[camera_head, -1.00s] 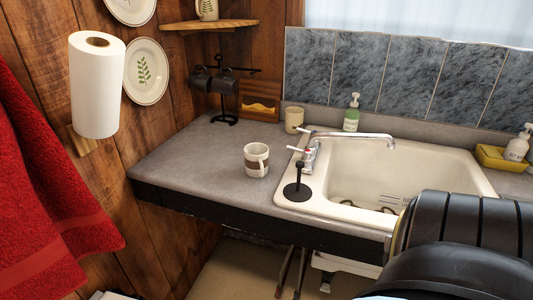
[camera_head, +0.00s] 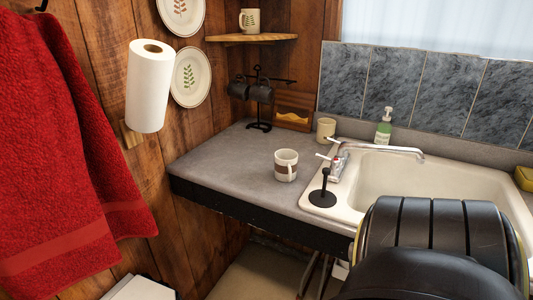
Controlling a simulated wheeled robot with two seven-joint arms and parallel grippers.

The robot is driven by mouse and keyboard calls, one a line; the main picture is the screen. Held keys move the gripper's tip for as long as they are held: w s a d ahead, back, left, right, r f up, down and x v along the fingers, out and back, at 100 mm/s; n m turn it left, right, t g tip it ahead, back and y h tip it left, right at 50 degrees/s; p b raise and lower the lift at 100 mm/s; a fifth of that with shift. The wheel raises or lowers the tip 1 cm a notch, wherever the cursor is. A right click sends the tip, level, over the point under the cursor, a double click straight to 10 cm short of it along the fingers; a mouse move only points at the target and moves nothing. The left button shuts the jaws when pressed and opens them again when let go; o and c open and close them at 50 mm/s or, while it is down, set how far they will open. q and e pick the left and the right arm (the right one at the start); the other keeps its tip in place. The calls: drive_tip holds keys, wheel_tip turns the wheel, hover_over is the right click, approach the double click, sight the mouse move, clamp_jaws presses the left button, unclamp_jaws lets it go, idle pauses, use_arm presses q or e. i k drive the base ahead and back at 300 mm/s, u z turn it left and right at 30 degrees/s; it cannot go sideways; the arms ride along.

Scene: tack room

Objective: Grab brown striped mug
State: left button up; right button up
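The mug (camera_head: 286,168) is white with a brown band around its lower part. A black segmented part of my own arm (camera_head: 430,240) fills the lower right and covers the front of the sink. Neither gripper shows in the head view.
The sink (camera_head: 440,182) with its faucet (camera_head: 380,149) and a black plunger-like stopper (camera_head: 323,192) is right of the mug. A beige cup (camera_head: 326,129), a soap bottle (camera_head: 384,127) and a rack with dark mugs (camera_head: 259,92) stand behind. A red towel (camera_head: 65,150) hangs left.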

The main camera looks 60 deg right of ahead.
sight(285, 161)
drive_tip(key=z, duration=0.1)
drive_tip(key=i, duration=0.45)
drive_tip(key=z, duration=2.3)
